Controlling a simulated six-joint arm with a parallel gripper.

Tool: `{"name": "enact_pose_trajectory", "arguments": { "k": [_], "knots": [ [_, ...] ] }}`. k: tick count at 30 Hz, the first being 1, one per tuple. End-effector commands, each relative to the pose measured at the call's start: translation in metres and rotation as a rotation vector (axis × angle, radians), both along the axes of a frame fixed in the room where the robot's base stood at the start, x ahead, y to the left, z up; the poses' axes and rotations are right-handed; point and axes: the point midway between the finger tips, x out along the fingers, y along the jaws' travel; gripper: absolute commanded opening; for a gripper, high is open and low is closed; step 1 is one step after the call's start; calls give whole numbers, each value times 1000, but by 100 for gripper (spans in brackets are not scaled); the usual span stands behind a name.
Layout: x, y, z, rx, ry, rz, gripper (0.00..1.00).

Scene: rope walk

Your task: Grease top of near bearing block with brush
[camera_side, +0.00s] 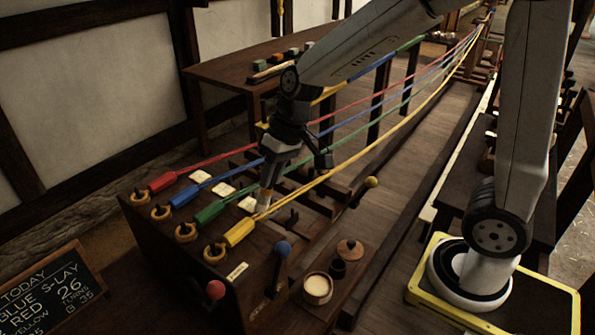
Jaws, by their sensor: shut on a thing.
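My gripper (268,182) points down over the dark wooden headstock, just behind the yellow strand's end. It is shut on a slim pale thing, which I take to be the brush; its tip is low by the yellow strand and hard to make out. Pale square tops (223,188) show between the strand ends, likely the bearing blocks. The nearest clear one (247,204) lies just left of my gripper. I cannot tell whether the brush touches a block. The spot under the gripper is partly hidden. A round pot of cream-coloured grease (317,287) stands open on a small board.
Red, blue, green and yellow strands (340,172) stretch from hooks to the far end, close around my gripper.

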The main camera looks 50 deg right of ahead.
Motion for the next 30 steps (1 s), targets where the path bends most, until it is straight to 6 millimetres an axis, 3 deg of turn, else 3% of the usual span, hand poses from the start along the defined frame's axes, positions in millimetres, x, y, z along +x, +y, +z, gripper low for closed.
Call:
{"name": "enact_pose_trajectory", "arguments": {
  "k": [20, 22, 24, 30],
  "knots": [
    [61, -1, 1, -2, -5, -3, 0],
    [61, 0, 6, -1, -8, -3, 0],
    [62, -1, 25, -3, -14, -2, 0],
    [61, -1, 41, -2, -10, -2, 0]
  ]
}}
